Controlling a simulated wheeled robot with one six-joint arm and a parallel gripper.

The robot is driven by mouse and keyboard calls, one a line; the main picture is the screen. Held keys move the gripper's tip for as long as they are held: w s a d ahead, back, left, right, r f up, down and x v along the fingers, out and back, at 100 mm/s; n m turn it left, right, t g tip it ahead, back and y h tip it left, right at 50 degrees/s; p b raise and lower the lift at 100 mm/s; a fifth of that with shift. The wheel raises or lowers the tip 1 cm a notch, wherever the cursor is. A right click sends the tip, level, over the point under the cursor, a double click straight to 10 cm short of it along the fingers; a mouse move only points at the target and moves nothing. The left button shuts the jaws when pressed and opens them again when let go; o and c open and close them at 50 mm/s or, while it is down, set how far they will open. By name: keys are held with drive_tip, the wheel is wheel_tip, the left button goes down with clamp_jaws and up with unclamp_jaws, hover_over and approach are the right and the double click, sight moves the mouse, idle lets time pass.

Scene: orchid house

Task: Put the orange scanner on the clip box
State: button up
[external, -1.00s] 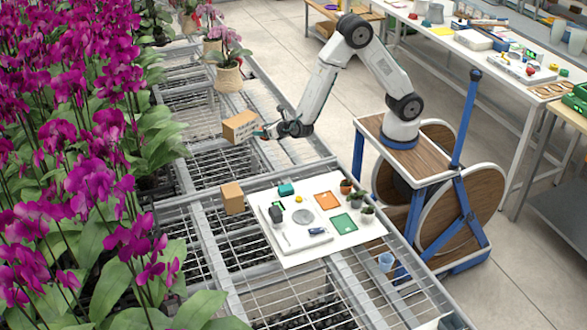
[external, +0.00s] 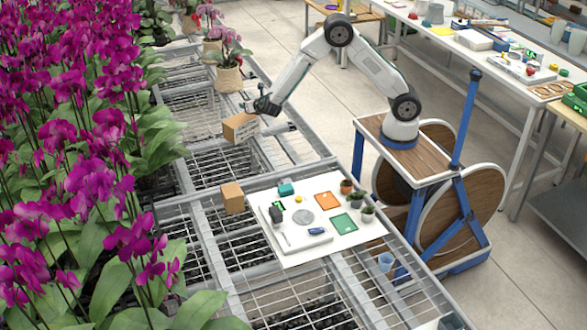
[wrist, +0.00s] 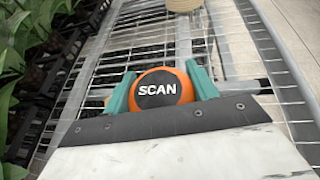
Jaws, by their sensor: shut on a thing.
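The orange scanner (wrist: 160,88) is round, with an orange rim and a black face marked "SCAN". In the wrist view it sits between the two teal fingers of my gripper (wrist: 161,86), which is shut on it. In the external view my gripper (external: 248,106) is raised just above and behind a cardboard box with dark print (external: 240,128), apparently apart from it; the scanner is too small to make out there. A plain cardboard box (external: 232,198) stands nearer, left of the white board. I cannot read which box is the clip box.
A white board (external: 285,258) on the wire bench holds small potted plants (external: 367,212), an orange square (external: 327,201), a green square (external: 344,224) and small tools. Purple orchids (external: 80,120) crowd the left. A basket-potted orchid (external: 229,78) stands beyond my gripper. Open grating lies around the boxes.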

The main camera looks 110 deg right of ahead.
hover_over(239, 117)
drive_tip(key=shift+a+f, duration=0.1)
drive_tip(key=shift+f, duration=1.9)
drive_tip(key=shift+f, duration=0.15)
drive_tip(key=o, duration=1)
drive_tip(key=shift+o, duration=0.2)
